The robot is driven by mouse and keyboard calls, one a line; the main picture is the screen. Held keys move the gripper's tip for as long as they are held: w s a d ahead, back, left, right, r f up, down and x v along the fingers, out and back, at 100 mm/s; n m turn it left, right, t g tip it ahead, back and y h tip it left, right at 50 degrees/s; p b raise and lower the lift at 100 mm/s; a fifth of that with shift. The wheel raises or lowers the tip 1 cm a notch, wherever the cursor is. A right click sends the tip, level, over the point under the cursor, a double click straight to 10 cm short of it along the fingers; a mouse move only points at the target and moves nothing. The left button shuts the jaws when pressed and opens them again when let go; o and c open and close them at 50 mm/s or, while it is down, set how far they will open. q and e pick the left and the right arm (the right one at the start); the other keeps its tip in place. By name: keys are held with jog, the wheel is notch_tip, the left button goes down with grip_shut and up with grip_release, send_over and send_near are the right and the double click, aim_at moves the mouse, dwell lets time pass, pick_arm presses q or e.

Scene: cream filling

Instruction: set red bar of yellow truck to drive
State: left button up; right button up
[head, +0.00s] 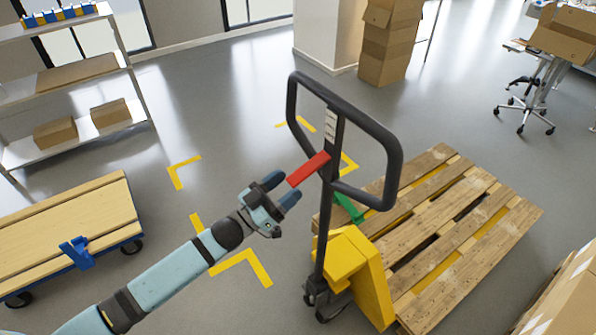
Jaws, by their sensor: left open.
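The yellow pallet truck (362,272) stands right of centre, with a black loop handle (396,160) rising from it. The red bar (308,170) sticks out to the left from the handle's stem and slopes down to its left end. My left gripper (282,188) is open, just left of the red bar, with its fingers pointing toward the bar's left end. In this view the fingertips come close to the bar; whether they touch it, I cannot tell. My right gripper is not in view.
A wooden pallet (470,235) lies at the truck, on the right. A green piece (349,208) shows behind the handle. A flat wooden cart (75,225) stands at the left, below a shelf (75,100). Yellow marks (240,262) line the open grey floor.

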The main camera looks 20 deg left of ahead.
aim_at(298, 175)
pick_arm(q)
jog(key=shift+p+x, duration=0.3)
jog(key=shift+x, duration=1.75)
